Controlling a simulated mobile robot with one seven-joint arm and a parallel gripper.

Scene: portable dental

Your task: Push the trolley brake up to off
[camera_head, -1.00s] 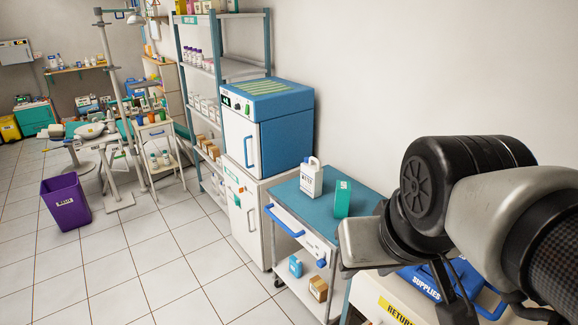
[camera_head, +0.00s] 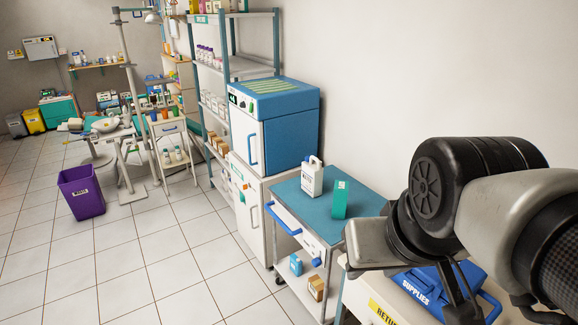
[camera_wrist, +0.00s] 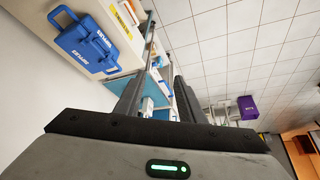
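The trolley (camera_head: 290,197) has a blue top and stands against a white cabinet, left of my arm in the head view. A small blue lever-like part (camera_head: 316,262) sits at the right of its white front panel, below the blue handle (camera_head: 285,223). It looks like the brake, but its setting is too small to tell. My gripper (camera_wrist: 164,78) is open and empty in the wrist view, its two dark fingers apart. Part of the trolley (camera_wrist: 154,92) shows beyond and between them.
A white bottle (camera_head: 312,178) and a teal box (camera_head: 340,199) stand on the trolley top. A blue SUPPLIES case (camera_head: 428,282) lies on a white unit below my arm. A purple bin (camera_head: 82,192) stands on the open tiled floor at left.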

